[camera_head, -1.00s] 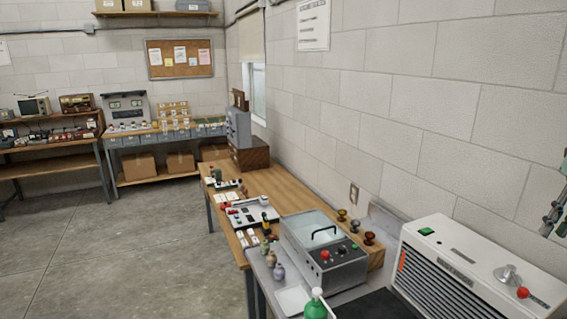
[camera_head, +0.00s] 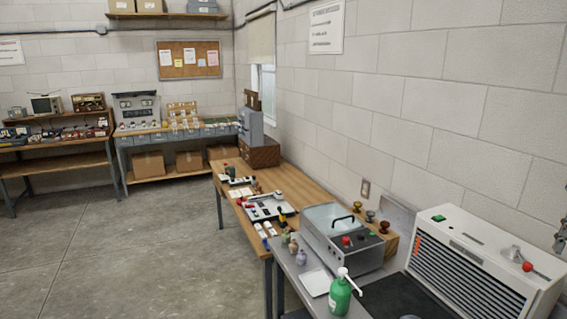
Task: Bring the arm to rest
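Neither of my grippers is in the head view, and no clear part of either arm shows. The task names only the arm, so no other object of the task is in sight. The view looks along a wooden workbench (camera_head: 290,180) and a grey bench (camera_head: 292,268) against the right-hand block wall.
A white slatted machine (camera_head: 480,262), a grey tank with a glass lid (camera_head: 340,238) and a green pump bottle (camera_head: 341,297) crowd the near bench. Shelving with boxes (camera_head: 148,164) stands at the back. The concrete floor (camera_head: 120,262) at left is clear.

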